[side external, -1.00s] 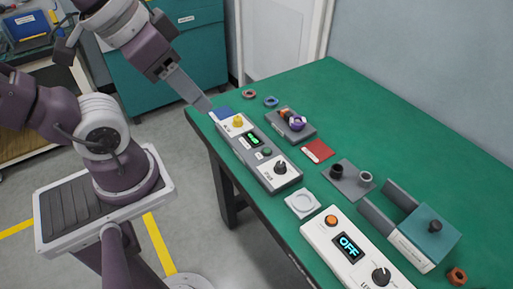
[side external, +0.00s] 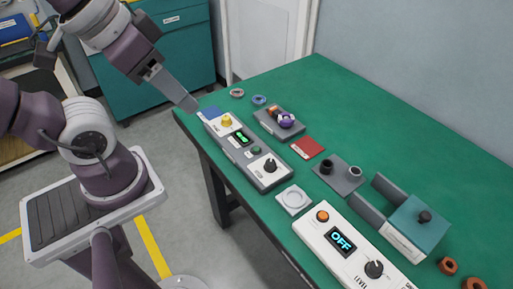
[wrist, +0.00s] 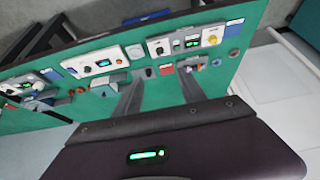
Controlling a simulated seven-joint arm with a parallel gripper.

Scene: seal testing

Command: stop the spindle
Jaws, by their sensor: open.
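A long grey control box (side external: 246,152) lies along the table's near edge. It has a yellow button (side external: 227,121) on a white panel, a lit green display (side external: 242,138), a small green button (side external: 256,150) and a black knob (side external: 271,165). The box also shows in the wrist view (wrist: 174,46), with its yellow button (wrist: 212,40). My gripper (side external: 189,103) is above the table's far-left corner, left of the yellow button and apart from it. In the wrist view its two fingers (wrist: 161,72) are spread with nothing between them. I cannot pick out which part is the spindle.
A white box (side external: 352,250) with an orange button and a display reading OFF stands nearer the camera.

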